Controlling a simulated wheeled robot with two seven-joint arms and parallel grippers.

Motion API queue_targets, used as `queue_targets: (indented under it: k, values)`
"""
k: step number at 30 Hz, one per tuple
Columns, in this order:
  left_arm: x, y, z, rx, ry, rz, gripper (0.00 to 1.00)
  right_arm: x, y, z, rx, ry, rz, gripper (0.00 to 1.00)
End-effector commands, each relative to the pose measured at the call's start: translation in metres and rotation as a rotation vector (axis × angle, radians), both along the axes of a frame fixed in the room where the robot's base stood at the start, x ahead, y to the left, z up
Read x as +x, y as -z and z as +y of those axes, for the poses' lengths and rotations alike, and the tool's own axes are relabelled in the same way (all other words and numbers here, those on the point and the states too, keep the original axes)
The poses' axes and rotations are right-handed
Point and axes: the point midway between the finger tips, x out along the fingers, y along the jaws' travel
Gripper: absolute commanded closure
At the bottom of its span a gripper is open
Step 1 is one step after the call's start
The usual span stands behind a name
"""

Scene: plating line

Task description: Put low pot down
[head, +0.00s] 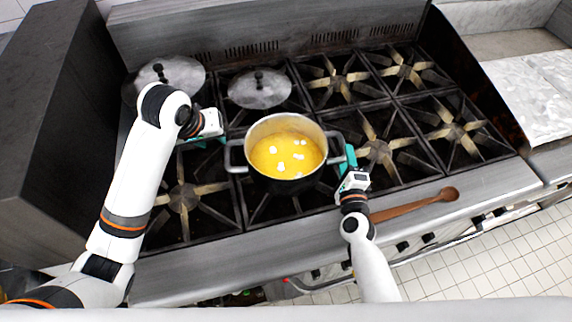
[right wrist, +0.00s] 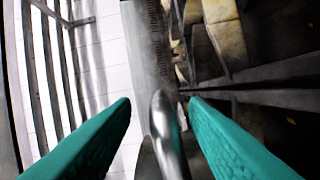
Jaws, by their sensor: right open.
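The low pot (head: 262,180) is a metal pot with yellow contents and several white pieces. It is upright at the front middle burner of the stove; whether its base touches the grate is hidden. Its right handle (head: 338,149) is beside my right gripper (head: 348,160). In the right wrist view, my right gripper (right wrist: 160,104) is open, with a metal bar, seemingly the pot handle (right wrist: 165,125), between its teal fingers. My left gripper (head: 205,139) is just up and left of the pot's left handle (head: 232,156), apparently apart from it. Its fingers are mostly hidden.
The black stove grates (head: 385,150) to the right are empty. Two grey lids, one at the far left (head: 172,76) and one behind the pot (head: 259,89), rest on the back burners. A wooden spoon (head: 415,203) lies on the front ledge, right of my right gripper.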

Motion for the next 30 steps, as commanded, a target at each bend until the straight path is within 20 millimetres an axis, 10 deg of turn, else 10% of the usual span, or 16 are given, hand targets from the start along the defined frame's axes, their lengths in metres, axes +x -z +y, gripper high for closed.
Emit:
queue_targets:
  k: [12, 30]
  values:
    - [0.000, 0.000, 0.000, 0.000, 0.000, 0.000, 0.62, -0.076, 0.000, 0.001, -0.001, -0.001, 0.002, 0.59]
    - [0.000, 0.000, 0.000, -0.001, 0.000, 0.000, 0.62, -0.083, -0.001, 0.001, 0.000, -0.001, 0.000, 0.59]
